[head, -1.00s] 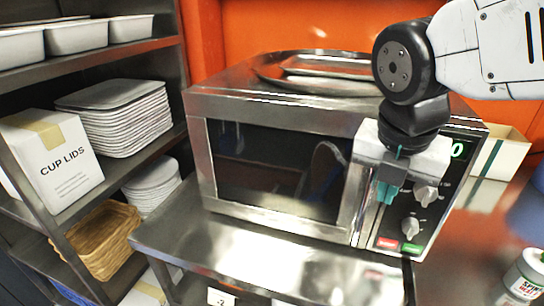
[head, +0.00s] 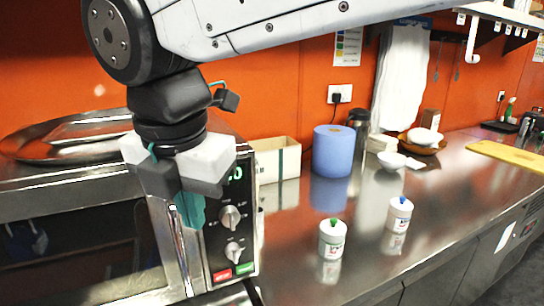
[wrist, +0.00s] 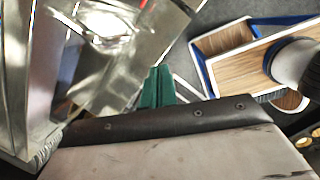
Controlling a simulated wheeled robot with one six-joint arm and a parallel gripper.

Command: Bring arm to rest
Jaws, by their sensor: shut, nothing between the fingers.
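My gripper (head: 190,210) hangs pointing down in front of the microwave's right side in the head view, with its teal fingers together and nothing between them. The teal fingers (wrist: 157,88) also show shut in the wrist view. My arm reaches in from the top of the head view, above the counter. The steel microwave (head: 75,235) is at the left, with knobs and a green display on its panel. The gripper overlaps its door edge in the picture; I cannot tell whether they touch.
A steel tray (head: 75,137) lies on the microwave. On the counter (head: 400,262) stand a green-topped jar (head: 332,240), a blue-topped jar (head: 399,215), a blue roll (head: 333,152), an open box (head: 278,160) and a white bowl (head: 391,161).

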